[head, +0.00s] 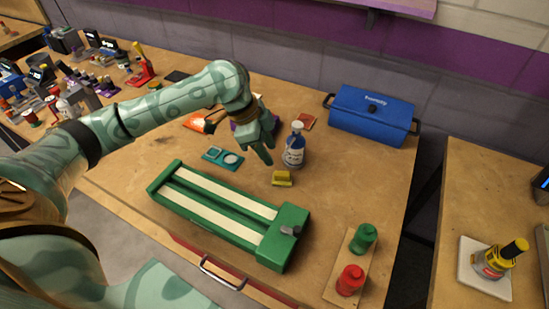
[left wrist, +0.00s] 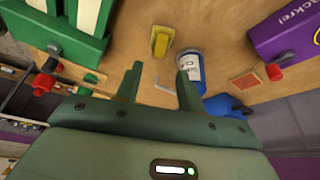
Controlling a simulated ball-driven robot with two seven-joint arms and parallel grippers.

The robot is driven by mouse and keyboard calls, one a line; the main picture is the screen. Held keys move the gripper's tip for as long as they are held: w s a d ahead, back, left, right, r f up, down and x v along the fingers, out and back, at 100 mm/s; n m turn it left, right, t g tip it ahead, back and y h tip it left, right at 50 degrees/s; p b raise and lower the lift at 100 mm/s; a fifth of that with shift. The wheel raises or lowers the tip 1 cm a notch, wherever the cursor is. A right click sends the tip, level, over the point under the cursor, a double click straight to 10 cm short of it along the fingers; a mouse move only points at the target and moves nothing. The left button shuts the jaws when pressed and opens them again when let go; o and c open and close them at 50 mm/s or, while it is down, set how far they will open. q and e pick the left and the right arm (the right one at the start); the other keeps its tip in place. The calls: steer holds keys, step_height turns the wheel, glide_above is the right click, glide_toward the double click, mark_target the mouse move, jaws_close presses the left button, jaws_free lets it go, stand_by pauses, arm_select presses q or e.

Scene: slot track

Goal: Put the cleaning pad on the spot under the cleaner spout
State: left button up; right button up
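The yellow cleaning pad (head: 282,178) lies on the wooden bench, just right of the green slot track (head: 163,187). It also shows in the left wrist view (left wrist: 160,42), beyond my fingertips. The blue-and-white cleaner bottle (head: 294,150) stands upright behind the pad; it also shows in the left wrist view (left wrist: 190,70). A flat orange-red square (head: 307,121) lies behind the bottle; I cannot tell if it is the spot. My left gripper (head: 268,146) is above the bench, left of the bottle. Its two fingers (left wrist: 159,82) are apart and empty. My right gripper is not in view.
A teal plate (head: 223,160) lies left of the pad. A blue toolbox (head: 370,118) stands at the back right. Bare bench lies right of the pad.

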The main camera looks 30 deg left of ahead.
arm_select(q)
steer(key=v, duration=0.3)
steer(key=shift+r+p, duration=0.25)
steer(key=shift+p, duration=0.15)
stand_by(0.4)
stand_by(1.5)
